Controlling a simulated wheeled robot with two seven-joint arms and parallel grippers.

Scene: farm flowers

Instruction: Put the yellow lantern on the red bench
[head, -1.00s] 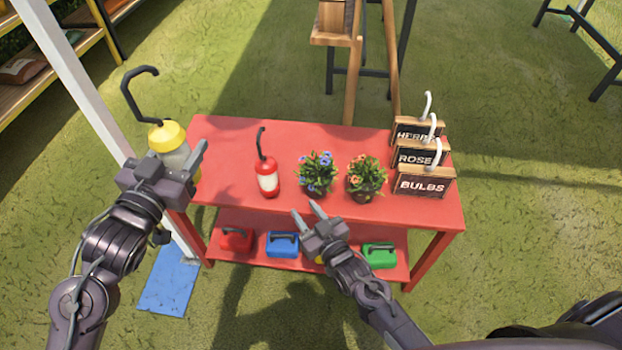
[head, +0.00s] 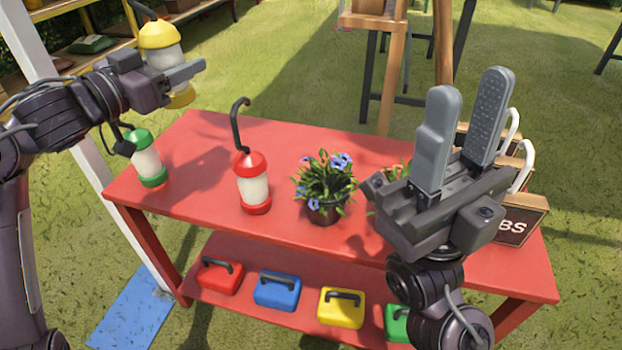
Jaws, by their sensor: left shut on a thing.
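The yellow lantern (head: 160,36) has a yellow cap, a pale glass body, a yellow base and a dark hook. My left gripper (head: 180,75) is shut on it and holds it roughly upright at the upper left, apparently above and beyond the back left corner of the red bench (head: 200,200). My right gripper (head: 465,110) is open and empty, in front of the bench's right part, with its fingers pointing up. It hides much of the orange flower pot and the signs.
On the bench top stand a green lantern (head: 147,160), a red lantern (head: 252,184), a blue flower pot (head: 325,188) and wooden signs (head: 520,222). Bare top lies between the green and red lanterns. Colored boxes (head: 277,290) sit on the lower shelf. A white post (head: 110,205) stands at the left.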

